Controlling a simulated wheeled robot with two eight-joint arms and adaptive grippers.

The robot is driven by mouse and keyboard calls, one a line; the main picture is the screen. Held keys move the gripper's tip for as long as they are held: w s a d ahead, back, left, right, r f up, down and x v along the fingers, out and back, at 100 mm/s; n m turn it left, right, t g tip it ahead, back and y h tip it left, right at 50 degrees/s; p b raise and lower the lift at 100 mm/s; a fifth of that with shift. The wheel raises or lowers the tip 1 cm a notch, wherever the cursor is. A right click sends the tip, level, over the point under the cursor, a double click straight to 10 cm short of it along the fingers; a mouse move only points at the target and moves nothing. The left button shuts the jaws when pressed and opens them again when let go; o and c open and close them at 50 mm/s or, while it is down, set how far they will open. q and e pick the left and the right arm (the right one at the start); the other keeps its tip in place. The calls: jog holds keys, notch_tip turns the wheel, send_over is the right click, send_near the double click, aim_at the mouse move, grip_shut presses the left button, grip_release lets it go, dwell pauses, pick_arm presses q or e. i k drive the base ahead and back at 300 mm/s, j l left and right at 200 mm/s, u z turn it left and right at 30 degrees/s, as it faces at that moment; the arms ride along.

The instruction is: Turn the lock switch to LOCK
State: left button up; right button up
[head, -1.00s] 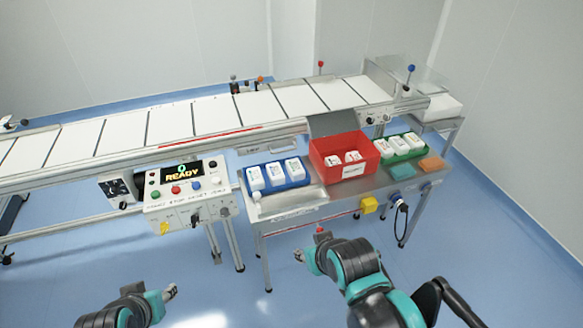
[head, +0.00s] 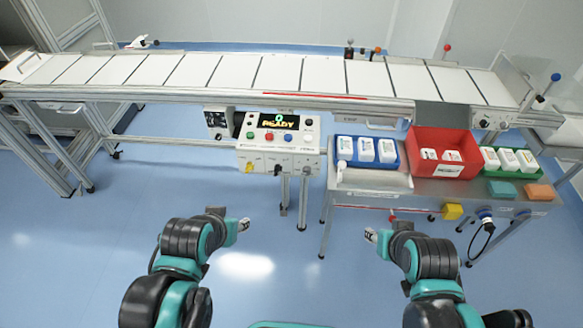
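The control panel (head: 300,148) is a pale box below the conveyor, near the middle of the head view. Its display (head: 279,121) reads READY. On its lower front are a yellow part (head: 250,167) and a dark knob (head: 278,169). The labels are too small to read, so I cannot tell which part is the lock switch or how it is set. My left gripper (head: 243,225) is below and in front of the panel, apart from it. My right gripper (head: 371,235) is in front of the side table, touching nothing. Their fingers are too small to judge.
The conveyor (head: 230,73) runs across the back. A metal side table (head: 400,187) right of the panel bears a blue tray (head: 342,158), a red bin (head: 436,141) and a green tray (head: 489,158). A black dial box (head: 219,123) hangs left of the panel. The floor ahead is clear.

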aim_at(250, 166)
jog(key=l+u, duration=0.2)
jog(key=l, duration=0.3)
jog(key=k+l+u, duration=0.25)
jog(key=l, duration=0.2)
jog(key=l+u, duration=0.2)
jog(key=l, duration=0.25)
